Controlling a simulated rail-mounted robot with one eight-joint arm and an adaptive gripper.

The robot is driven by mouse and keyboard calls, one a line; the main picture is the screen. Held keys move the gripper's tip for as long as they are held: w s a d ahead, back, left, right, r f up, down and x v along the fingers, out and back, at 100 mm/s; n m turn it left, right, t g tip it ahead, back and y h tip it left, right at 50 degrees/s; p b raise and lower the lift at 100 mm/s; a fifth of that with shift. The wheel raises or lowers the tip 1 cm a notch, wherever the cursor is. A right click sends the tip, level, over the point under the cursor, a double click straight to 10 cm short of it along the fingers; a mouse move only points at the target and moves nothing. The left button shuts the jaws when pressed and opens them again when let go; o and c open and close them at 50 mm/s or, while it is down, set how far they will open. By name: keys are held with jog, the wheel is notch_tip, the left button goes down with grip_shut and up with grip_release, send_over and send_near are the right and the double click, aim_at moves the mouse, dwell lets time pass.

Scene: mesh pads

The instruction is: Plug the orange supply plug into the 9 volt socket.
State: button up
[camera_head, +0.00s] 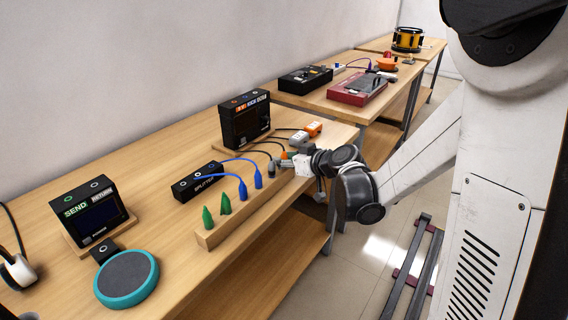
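A small orange plug (285,155) shows at the far end of the wooden plug rail, right at my gripper. My gripper (291,158) is at the end of the rail, low over the table's front edge. Its fingers are small and partly overlap the plug, so I cannot tell whether they are open or closed on it. A black upright unit (243,120) with orange, white and blue labels stands behind the rail, and dark cables run from near it. The 9 volt socket cannot be picked out at this size. An orange and grey block (313,128) lies behind my gripper.
The wooden rail (222,235) holds green plugs (208,217), blue plugs (243,190) and a dark plug (274,167). A black splitter (197,182), a send/return unit (90,212) and a teal round pad (127,278) stand to the left. Other tables with devices lie beyond.

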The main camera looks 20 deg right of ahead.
jog(key=shift+w, duration=0.1)
jog(key=shift+c, duration=0.3)
grip_shut()
notch_tip(320, 180, up, 11)
jog(key=p, duration=0.4)
jog(key=w+a+r+p, duration=0.3)
jog(key=w+p, duration=0.1)
jog(key=w, duration=0.3)
jog(key=w+a+r+p, duration=0.4)
jog(key=w+p, duration=0.1)
jog(key=w, duration=0.2)
jog(key=w+a+r+p, duration=0.4)
jog(key=w+p, duration=0.1)
jog(key=w, duration=0.3)
jog(key=shift+r, duration=0.25)
